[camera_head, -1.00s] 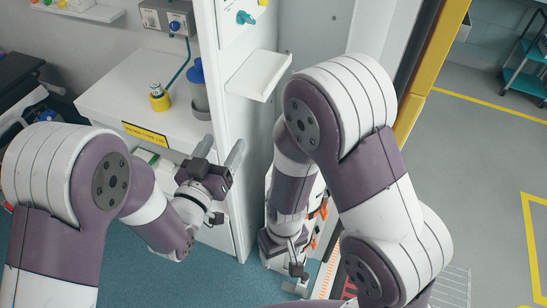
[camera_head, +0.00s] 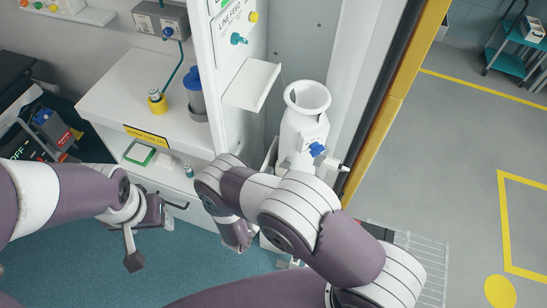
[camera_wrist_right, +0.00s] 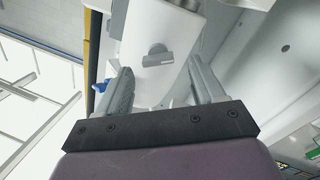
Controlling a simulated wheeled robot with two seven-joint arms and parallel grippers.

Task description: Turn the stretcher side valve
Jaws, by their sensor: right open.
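Several valve-like parts show, and I cannot tell which is the stretcher side valve. A blue handle (camera_head: 316,149) sits on the side of a white canister (camera_head: 301,128). A teal knob (camera_head: 238,38) is on the white panel, and a blue knob (camera_head: 168,33) is on the grey wall box. My right gripper (camera_wrist_right: 160,88) is open and empty in the right wrist view, facing a white body with a grey tab (camera_wrist_right: 158,57). In the head view it is mostly hidden behind my arm. My left gripper (camera_head: 143,235) is low at left, away from the valves; its jaw opening is unclear.
A white cabinet (camera_head: 115,85) carries a yellow-based bottle (camera_head: 156,101) and a grey cup (camera_head: 196,98). A small shelf (camera_head: 252,84) juts from the panel. A yellow door post (camera_head: 385,120) stands right of the canister. Open floor lies beyond it.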

